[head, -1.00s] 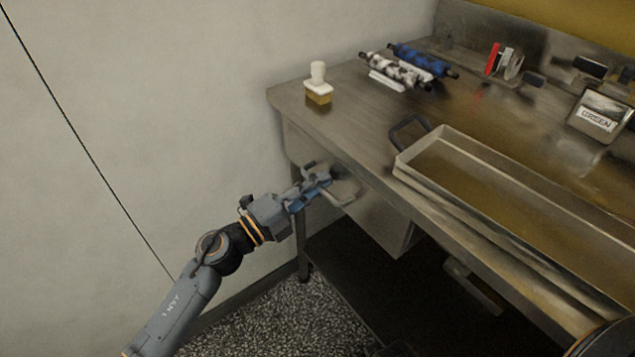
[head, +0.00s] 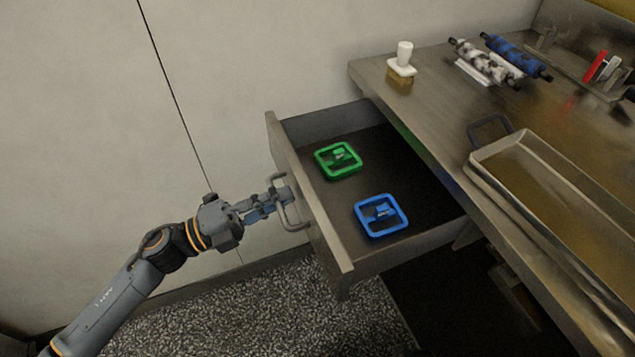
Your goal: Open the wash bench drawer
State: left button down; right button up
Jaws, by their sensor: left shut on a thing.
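The wash bench drawer (head: 318,213) stands well out from under the bench top, with its inside in view. Its bar handle (head: 296,224) is on the front panel, facing left. My left gripper (head: 283,196) is shut on the handle, and the fingers partly hide it. In the drawer lie a green square frame (head: 322,171) and, closer to the front of the picture, a blue square frame (head: 361,222). My right gripper is not in view.
The steel wash bench (head: 432,105) carries a white-handled brush (head: 402,67), two patterned rollers (head: 487,64) and a long shallow tray (head: 485,185). A wall stands behind my left arm. The speckled floor below the drawer front is clear.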

pick_arm(q)
jog(key=r+v, duration=0.1)
jog(key=v, duration=0.6)
jog(key=shift+s+a+b, duration=0.15)
jog(key=shift+a+b, duration=0.15)
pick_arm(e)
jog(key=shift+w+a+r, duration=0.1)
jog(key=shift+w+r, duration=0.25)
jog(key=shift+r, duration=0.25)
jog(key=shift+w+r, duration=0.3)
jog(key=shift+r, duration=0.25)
pick_arm(q)
jog(key=c, duration=1.7)
grip_release()
jog(key=shift+r, duration=0.1)
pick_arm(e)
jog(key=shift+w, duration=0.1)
pick_arm(q)
jog(key=v, duration=1.2)
